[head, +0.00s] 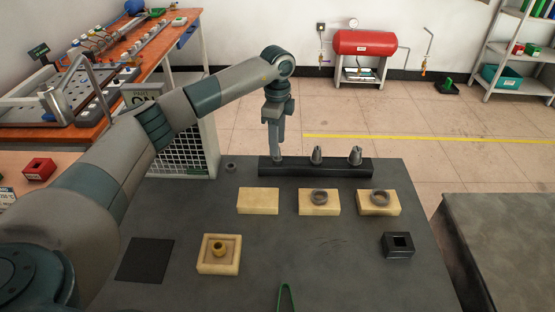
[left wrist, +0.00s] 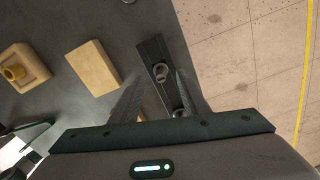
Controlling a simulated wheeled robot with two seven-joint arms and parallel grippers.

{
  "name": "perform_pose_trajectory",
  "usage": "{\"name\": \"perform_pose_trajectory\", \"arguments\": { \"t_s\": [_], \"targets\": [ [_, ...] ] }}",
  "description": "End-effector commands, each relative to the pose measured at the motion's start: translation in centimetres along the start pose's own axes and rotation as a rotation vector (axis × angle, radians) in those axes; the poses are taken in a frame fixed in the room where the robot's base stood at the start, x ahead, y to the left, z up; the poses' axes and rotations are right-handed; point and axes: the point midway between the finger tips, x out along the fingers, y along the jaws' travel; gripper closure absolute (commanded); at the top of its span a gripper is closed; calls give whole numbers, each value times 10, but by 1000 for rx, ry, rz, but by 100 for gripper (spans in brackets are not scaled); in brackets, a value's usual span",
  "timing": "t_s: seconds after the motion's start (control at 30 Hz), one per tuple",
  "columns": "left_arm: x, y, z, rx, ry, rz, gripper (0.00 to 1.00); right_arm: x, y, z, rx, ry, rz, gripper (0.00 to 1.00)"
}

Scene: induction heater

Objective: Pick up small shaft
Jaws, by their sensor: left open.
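A long black rack (head: 315,168) near the back edge of the dark table holds upright grey metal shafts. The middle shaft (head: 316,155) and the right shaft (head: 355,156) show clearly. My left gripper (head: 277,156) points down over the rack's left end and mostly hides the shaft there. In the left wrist view my left gripper (left wrist: 160,98) is open. That leftmost shaft (left wrist: 160,72) shows from above between the lines of the fingers, and I cannot tell whether they touch it. The middle shaft (left wrist: 178,112) is partly hidden. My right gripper is not in view.
Several beige blocks stand on the table: a plain block (head: 258,201), a ringed block (head: 320,202), another ringed block (head: 379,203) and a block with a brass bushing (head: 219,255). A black square holder (head: 398,246) sits at right, a small ring (head: 231,167) left of the rack.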

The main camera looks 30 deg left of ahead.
Motion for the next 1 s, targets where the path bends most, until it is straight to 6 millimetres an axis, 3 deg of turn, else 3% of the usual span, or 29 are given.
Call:
{"name": "perform_pose_trajectory", "arguments": {
  "t_s": [0.27,0.57,0.73,1.0],
  "targets": [
    [4,0,0,-1,-1,2,58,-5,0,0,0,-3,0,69],
    [36,-1,2,-2,0,3,58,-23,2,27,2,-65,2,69],
    [50,-1,2,-1,0,1,58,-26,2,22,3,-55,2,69],
    [52,-2,2,0,0,0,58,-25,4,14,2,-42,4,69]
  ]
}}
